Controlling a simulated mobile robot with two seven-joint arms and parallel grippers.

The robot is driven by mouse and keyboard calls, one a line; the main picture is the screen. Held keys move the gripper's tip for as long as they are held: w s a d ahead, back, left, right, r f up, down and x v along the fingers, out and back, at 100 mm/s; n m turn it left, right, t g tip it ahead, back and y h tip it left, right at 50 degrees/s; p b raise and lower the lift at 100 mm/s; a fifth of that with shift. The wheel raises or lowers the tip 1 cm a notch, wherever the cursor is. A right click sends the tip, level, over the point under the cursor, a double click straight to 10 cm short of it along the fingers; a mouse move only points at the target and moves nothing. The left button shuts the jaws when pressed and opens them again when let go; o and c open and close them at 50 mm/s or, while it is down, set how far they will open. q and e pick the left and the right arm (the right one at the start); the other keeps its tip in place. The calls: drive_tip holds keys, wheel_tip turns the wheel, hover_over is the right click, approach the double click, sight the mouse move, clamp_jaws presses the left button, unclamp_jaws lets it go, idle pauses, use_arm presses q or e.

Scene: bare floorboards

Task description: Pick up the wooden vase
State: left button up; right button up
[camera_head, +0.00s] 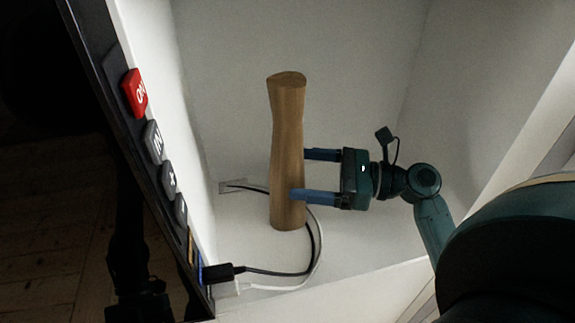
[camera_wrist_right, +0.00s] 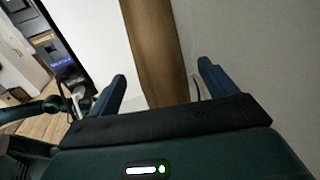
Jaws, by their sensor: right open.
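The wooden vase (camera_head: 287,120) is a tall brown, narrow-waisted piece standing upright on a white surface in the head view. My right gripper (camera_head: 299,175) reaches it from the right at its lower half. One blue finger overlaps the vase's front; the other meets its right edge, its tip perhaps hidden behind. In the right wrist view the vase (camera_wrist_right: 155,45) rises between the open fingers (camera_wrist_right: 162,75), with a gap on each side. A dark shape low on the left may be my left arm; its jaws cannot be made out.
A black cable (camera_head: 275,272) and a white cable (camera_head: 270,289) curve around the vase's foot. A dark panel with a red button (camera_head: 134,92) and grey buttons stands at the left. White walls enclose the back and right. Floorboards (camera_head: 45,240) show at lower left.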

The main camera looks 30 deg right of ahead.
sight(277, 169)
drive_tip(key=p+x, duration=0.1)
drive_tip(key=x, duration=0.4)
drive_tip(key=shift+w+a, duration=0.3)
drive_tip(key=shift+r, duration=0.1)
drive_tip(key=c, duration=1.4)
